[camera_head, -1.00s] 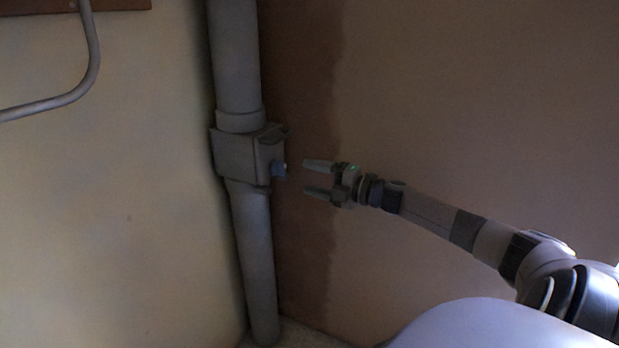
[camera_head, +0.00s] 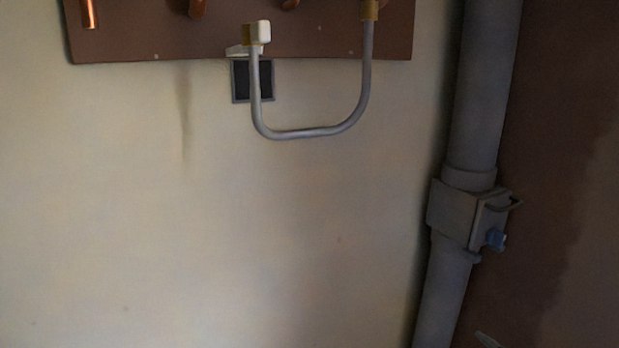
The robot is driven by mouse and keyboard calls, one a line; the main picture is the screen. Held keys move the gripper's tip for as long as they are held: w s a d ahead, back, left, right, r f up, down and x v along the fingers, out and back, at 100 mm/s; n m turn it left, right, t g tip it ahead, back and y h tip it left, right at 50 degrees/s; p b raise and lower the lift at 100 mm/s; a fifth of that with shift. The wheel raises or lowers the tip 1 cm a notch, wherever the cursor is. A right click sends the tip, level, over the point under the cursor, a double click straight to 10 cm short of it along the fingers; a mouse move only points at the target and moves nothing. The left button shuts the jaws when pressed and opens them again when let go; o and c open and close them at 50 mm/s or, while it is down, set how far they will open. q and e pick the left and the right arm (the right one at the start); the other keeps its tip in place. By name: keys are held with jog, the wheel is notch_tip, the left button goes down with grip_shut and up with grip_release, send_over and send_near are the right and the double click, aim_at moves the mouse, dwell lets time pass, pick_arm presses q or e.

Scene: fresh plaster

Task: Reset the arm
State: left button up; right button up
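Only a small pale tip, which looks like a finger of my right gripper (camera_head: 487,340), shows at the bottom edge, below the box on the grey pipe. It is apart from the box. The rest of the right gripper and its arm are out of the picture, so I cannot see whether it is open or shut. My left gripper is not in view.
A bent grey tube (camera_head: 310,133) hangs from a brown board (camera_head: 150,35) by a dark square opening (camera_head: 243,82). The plaster wall below is clear.

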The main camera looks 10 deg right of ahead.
jog(key=s+a+f+m+g+y, duration=0.15)
jog(key=s+a+m+g, duration=0.3)
jog(key=s+a, duration=0.55)
jog(key=s+a+f+m+g, duration=0.2)
jog(key=s+a+m+g, duration=0.3)
jog(key=s, duration=1)
jog(key=w+a+n+t+y, duration=0.25)
jog(key=w+a+t, duration=0.35)
jog(key=w+a, duration=0.3)
pick_arm(q)
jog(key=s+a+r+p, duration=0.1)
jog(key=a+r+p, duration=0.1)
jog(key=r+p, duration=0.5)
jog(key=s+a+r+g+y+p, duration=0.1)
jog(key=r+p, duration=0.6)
jog(key=p, duration=0.9)
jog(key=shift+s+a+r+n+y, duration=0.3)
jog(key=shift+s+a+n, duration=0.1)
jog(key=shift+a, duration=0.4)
pick_arm(e)
jog(key=s+d+r, duration=0.1)
jog(key=d+r, duration=0.1)
jog(key=r, duration=0.5)
jog(key=s+d+r+m, duration=0.1)
jog(key=d+r, duration=0.2)
jog(key=r, duration=0.4)
jog(key=shift+s+h, duration=0.3)
jog(key=shift+h, duration=0.1)
